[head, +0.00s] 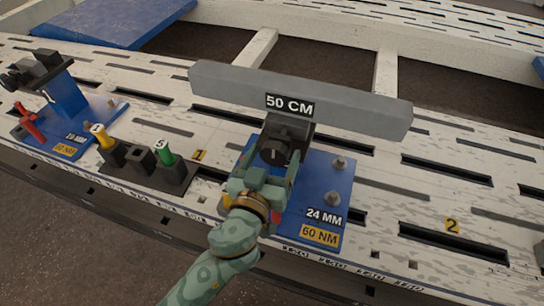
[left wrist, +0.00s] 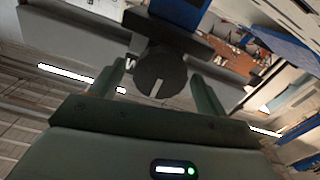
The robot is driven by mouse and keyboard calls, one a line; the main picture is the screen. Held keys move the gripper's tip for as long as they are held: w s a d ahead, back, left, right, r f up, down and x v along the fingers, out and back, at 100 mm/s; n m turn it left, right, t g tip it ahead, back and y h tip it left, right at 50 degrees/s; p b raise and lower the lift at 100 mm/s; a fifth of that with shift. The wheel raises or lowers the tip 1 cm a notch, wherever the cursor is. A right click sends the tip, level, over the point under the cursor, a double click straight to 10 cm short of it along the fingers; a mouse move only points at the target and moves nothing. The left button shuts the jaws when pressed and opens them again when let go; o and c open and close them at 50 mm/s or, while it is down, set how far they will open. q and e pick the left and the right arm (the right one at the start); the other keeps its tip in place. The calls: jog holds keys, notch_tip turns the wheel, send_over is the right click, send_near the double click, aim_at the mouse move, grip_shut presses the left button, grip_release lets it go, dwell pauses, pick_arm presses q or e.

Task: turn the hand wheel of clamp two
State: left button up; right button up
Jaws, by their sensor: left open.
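A clamp with a blue base plate (head: 335,180) stands mid-bench, labelled 24 MM and 60 NM. Its round black hand wheel (head: 274,151) faces me. The wheel also shows in the left wrist view (left wrist: 161,72), with a pale line on its face. My left gripper (head: 267,167) is open in front of the wheel. In the left wrist view the two fingers (left wrist: 160,80) appear on either side of the wheel, with gaps; I cannot tell how deep they reach. A yellow 2 (head: 452,226) marks the bench right of this clamp. My right gripper is out of view.
A grey bar (head: 345,102) marked 50 CM lies across the clamp top. A second blue clamp (head: 66,95) stands at the left. Between them is a dark holder (head: 140,165) with yellow- and green-topped tools.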

pick_arm(q)
jog(key=c, duration=1)
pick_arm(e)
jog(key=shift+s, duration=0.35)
